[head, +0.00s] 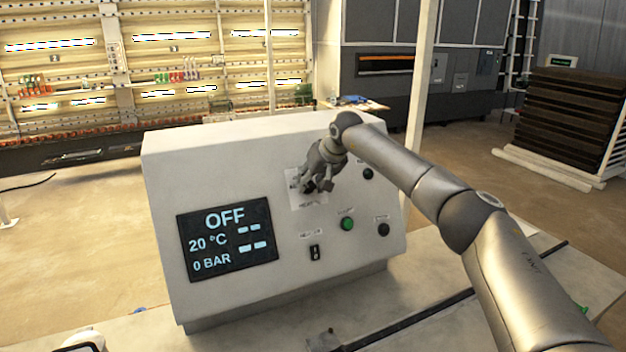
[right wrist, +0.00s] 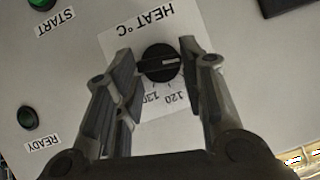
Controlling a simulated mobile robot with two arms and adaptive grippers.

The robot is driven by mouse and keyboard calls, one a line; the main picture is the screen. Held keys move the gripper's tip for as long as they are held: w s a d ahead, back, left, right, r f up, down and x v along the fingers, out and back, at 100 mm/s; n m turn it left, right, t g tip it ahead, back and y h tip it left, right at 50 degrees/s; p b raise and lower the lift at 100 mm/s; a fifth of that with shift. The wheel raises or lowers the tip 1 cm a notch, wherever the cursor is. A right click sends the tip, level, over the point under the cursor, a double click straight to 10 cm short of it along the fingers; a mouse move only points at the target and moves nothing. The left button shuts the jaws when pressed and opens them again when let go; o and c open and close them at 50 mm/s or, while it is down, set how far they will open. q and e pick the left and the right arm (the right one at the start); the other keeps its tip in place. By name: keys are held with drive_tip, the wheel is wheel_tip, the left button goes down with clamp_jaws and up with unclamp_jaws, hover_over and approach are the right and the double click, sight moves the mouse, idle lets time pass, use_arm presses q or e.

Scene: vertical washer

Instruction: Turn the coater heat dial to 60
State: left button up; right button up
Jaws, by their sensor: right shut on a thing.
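The heat dial (right wrist: 160,62) is a round black knob on a white label plate marked "HEAT °C". In the right wrist view, the pale line on its face points to the right of the picture. The numbers 120 and 130 show upside down below it; other numbers are hidden. My right gripper (head: 318,182) is at the control box's sloped front and covers most of the dial in the head view.
The white control box (head: 240,155) has a screen (head: 228,240) reading OFF, 20 °C, 0 BAR. A green button (head: 347,224), a black switch (head: 314,252) and black knobs (head: 382,229) sit near the dial. A green START button (right wrist: 42,4) and a READY light (right wrist: 27,117) show in the wrist view.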

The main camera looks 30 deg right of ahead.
idle(0.5)
drive_tip(key=o, duration=1)
drive_tip(key=shift+w, duration=0.1)
drive_tip(key=shift+r, duration=0.1)
drive_tip(key=v, duration=1.1)
drive_tip(key=shift+s+r, duration=0.25)
drive_tip(key=shift+s, duration=0.1)
